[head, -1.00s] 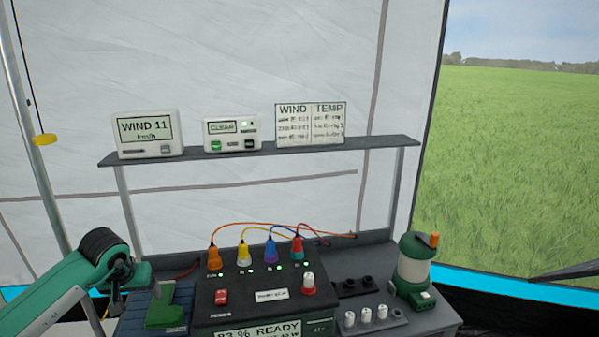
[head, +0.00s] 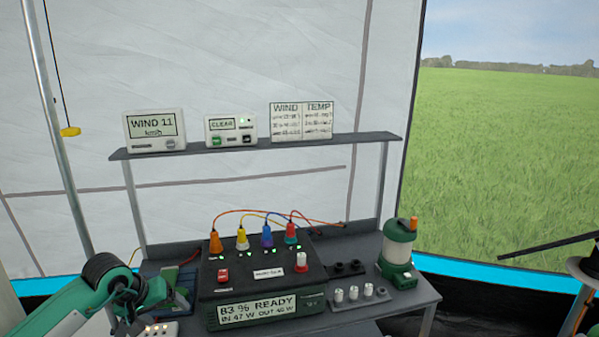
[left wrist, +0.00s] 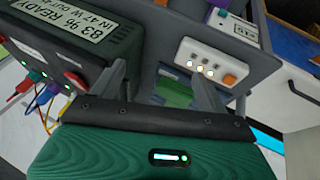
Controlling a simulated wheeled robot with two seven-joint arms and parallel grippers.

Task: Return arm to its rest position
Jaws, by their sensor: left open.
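My left arm (head: 70,310), green with a black joint, comes in from the lower left in the head view. Its gripper (head: 130,300) is left of the black power station (head: 250,290) and partly hidden by its own wrist. In the left wrist view the gripper (left wrist: 165,82) shows two grey fingers spread apart, with nothing held between them. The power station (left wrist: 65,50) is at upper left there, beside the left finger, and a white panel (left wrist: 206,68) with lit lamps and an orange button is beyond the fingers. My right gripper is not in view.
The grey bench (head: 405,296) also holds a green lantern (head: 397,245) and a row of white knobs (head: 355,293). A shelf (head: 260,145) above carries displays. Coloured plugs and cables top the station. A tent pole (head: 62,130) stands at left. A dark rod (head: 550,245) shows at right.

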